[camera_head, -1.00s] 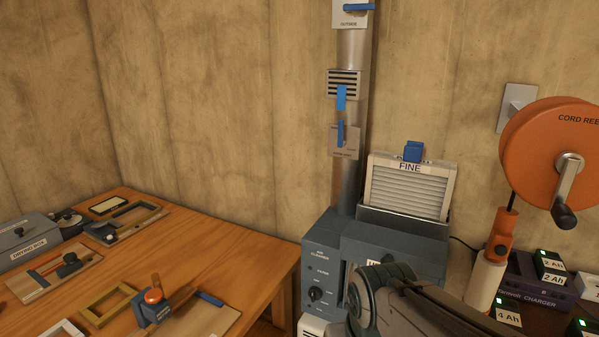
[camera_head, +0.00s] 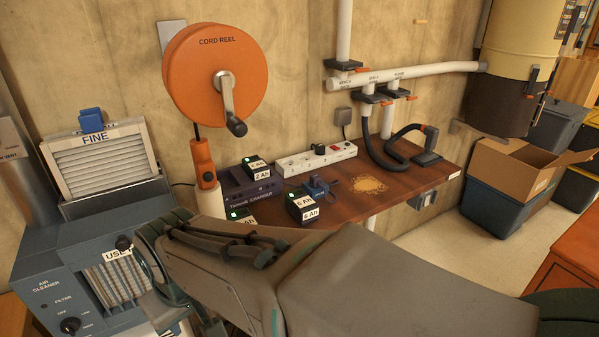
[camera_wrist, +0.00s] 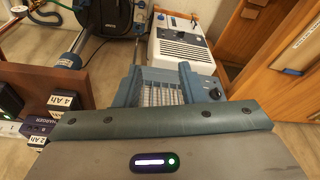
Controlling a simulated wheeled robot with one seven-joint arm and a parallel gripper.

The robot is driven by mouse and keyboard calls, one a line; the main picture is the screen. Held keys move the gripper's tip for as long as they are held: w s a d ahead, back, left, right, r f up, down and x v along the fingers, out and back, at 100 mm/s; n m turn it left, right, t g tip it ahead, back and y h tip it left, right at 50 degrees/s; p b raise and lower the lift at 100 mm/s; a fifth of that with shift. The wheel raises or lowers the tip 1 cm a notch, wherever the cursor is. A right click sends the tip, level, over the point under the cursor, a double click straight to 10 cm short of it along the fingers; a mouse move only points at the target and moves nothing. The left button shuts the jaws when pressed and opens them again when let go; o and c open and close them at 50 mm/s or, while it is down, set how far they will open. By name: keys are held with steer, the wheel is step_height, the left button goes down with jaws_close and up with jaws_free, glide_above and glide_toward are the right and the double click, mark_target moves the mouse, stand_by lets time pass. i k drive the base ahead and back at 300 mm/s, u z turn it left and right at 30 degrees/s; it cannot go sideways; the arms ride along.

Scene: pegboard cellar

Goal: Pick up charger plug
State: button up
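A white power strip (camera_head: 292,163) lies at the back of the brown bench, with a small dark plug (camera_head: 319,149) seated in it. I cannot tell whether this is the charger plug. The dark charger (camera_head: 246,190) stands left of the strip with battery packs on it. My gripper (camera_wrist: 159,85) is open and empty in the wrist view, its two fingers apart in front of the air cleaner's grille. In the head view my arm crosses the foreground, and the fingertips cannot be made out. The plug is far from my gripper.
The air cleaner (camera_head: 85,275) stands at the left. An orange cord reel (camera_head: 200,85) hangs on the wall. Several battery packs, a blue tool (camera_head: 318,187) and a sawdust patch (camera_head: 369,185) are on the bench. A black hose (camera_head: 368,140) and an open cardboard box (camera_head: 520,172) are further right.

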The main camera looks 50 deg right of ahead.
mark_target(316, 180)
steer(key=z, duration=1.6)
steer(key=k, duration=0.5)
steer(key=z, duration=1.25)
steer(key=i, duration=1.25)
steer(key=u, duration=0.6)
steer(key=i, duration=0.45)
steer(key=u, duration=0.6)
